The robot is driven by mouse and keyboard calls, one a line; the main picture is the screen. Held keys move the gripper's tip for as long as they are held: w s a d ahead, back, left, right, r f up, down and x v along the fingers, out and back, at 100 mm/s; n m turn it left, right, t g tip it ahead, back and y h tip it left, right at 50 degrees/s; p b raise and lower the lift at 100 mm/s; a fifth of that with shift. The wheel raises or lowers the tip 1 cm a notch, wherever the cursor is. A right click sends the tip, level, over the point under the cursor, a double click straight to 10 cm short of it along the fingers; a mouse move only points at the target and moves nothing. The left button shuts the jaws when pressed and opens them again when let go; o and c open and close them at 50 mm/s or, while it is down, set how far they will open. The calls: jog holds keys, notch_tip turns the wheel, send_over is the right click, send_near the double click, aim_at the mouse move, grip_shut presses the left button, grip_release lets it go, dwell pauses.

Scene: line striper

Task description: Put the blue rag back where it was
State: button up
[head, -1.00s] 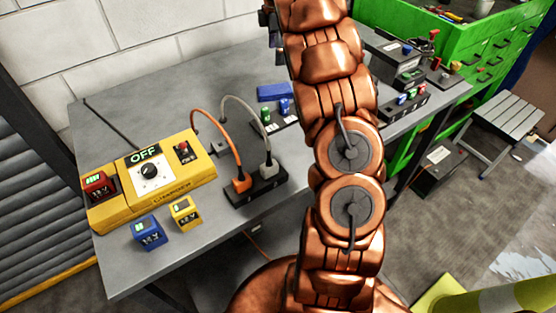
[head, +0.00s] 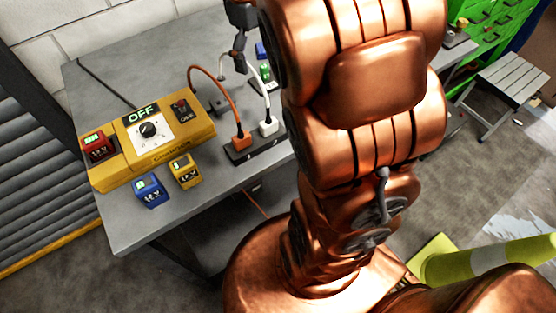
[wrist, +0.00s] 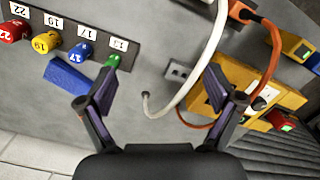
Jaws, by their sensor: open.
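The blue rag (wrist: 70,77) lies flat on the grey table, beside a black strip that holds numbered, coloured plugs. In the head view only a small part of the rag (head: 261,50) shows, and my arm hides the rest. My gripper (wrist: 160,85) is open and empty, pointing down over the table. In the wrist view the rag is left of my left finger, outside the jaws, and that finger covers its near end. In the head view my gripper (head: 240,62) is near the back of the table.
A stool (head: 510,85) is right.

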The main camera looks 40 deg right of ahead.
jog(key=s+a+f+m, duration=0.1)
jog(key=s+a+f, duration=0.1)
jog(key=s, duration=0.5)
jog(key=s+a+f+m, duration=0.1)
jog(key=s+a+f, duration=0.2)
jog(key=s+a, duration=0.2)
jog(key=s+a+f+m+g, duration=0.1)
jog(key=s+a+f+m, duration=0.1)
jog(key=s, duration=0.8)
jog(key=shift+s+a+f, duration=0.2)
jog(key=shift+a+f, duration=0.55)
jog(key=shift+a, duration=0.3)
jog(key=shift+r, duration=0.2)
